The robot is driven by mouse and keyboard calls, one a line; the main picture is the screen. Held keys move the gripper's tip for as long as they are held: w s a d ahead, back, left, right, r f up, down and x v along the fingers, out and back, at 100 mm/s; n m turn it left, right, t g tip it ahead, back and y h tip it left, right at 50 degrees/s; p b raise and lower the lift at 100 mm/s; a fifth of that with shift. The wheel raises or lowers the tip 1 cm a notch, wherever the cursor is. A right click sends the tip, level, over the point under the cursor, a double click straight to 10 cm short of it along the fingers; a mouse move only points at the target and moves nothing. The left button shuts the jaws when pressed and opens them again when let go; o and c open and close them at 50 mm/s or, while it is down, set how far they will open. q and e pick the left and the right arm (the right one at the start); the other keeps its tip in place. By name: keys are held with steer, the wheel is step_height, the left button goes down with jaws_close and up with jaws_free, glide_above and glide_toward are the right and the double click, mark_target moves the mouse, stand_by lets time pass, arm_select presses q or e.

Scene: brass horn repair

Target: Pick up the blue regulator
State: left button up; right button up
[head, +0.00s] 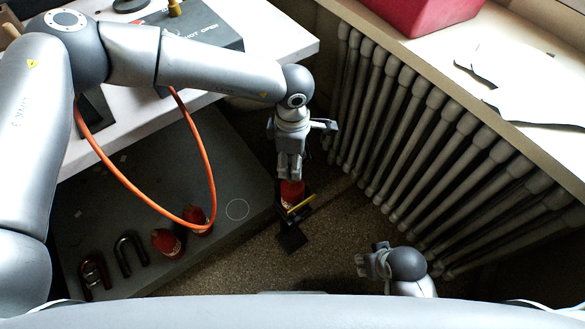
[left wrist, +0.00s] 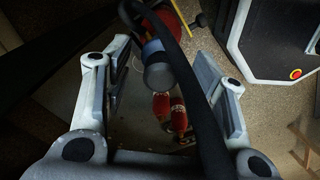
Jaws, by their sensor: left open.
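In the left wrist view a part with a blue band (left wrist: 152,48) and a grey end, which looks like the blue regulator, shows between the fingers of my left gripper (left wrist: 162,55). The fingers are spread on both sides of it, and I cannot tell whether they touch it. A red body (left wrist: 172,22) lies behind it, and a black hose (left wrist: 190,90) crosses in front. In the head view my left gripper (head: 289,176) points down just over a red cylinder (head: 292,192) with a yellow bar; the blue part is hidden there. My right gripper (head: 373,262) is low at the right, away from it.
A ribbed radiator (head: 430,130) runs along the right under a sill. A white table (head: 275,40) is at upper left. A grey mat (head: 100,200) holds red objects (head: 166,242) and U-shaped shackles (head: 130,255).

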arm_select(q)
steer(key=shift+f, duration=0.6)
jaws_close()
arm_select(e)
steer(key=shift+r, duration=0.3)
arm_select(q)
steer(key=shift+r, duration=0.15)
